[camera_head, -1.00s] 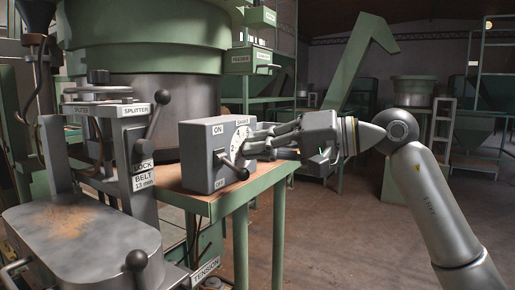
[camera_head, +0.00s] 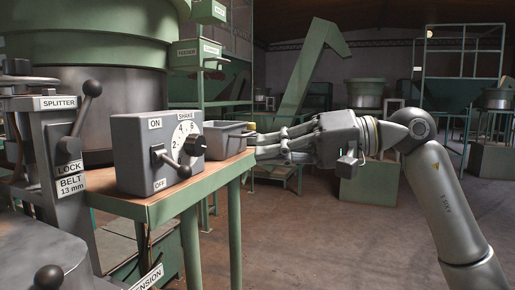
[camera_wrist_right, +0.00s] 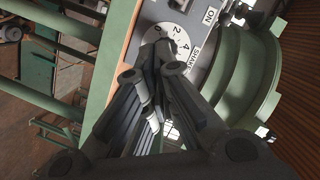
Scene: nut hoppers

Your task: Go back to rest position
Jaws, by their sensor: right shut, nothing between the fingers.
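My right gripper (camera_head: 262,145) is in the head view, its arm coming in from the right. Its fingers are together and empty, pointing left, a little to the right of the grey control box (camera_head: 157,153). In the right wrist view the shut fingers (camera_wrist_right: 155,75) overlap the box's white dial (camera_wrist_right: 166,42). The box stands on the wood-topped green bench (camera_head: 218,173), with a SHAKE dial (camera_head: 184,137), a dark knob (camera_head: 195,146) and an ON/OFF lever (camera_head: 172,162). My left gripper is not in view.
A grey tray (camera_head: 228,138) sits on the bench behind the box, close to my right fingers. The splitter stand (camera_head: 62,150) with its lock lever (camera_head: 86,100) is at left. Open floor (camera_head: 320,235) lies below my right arm.

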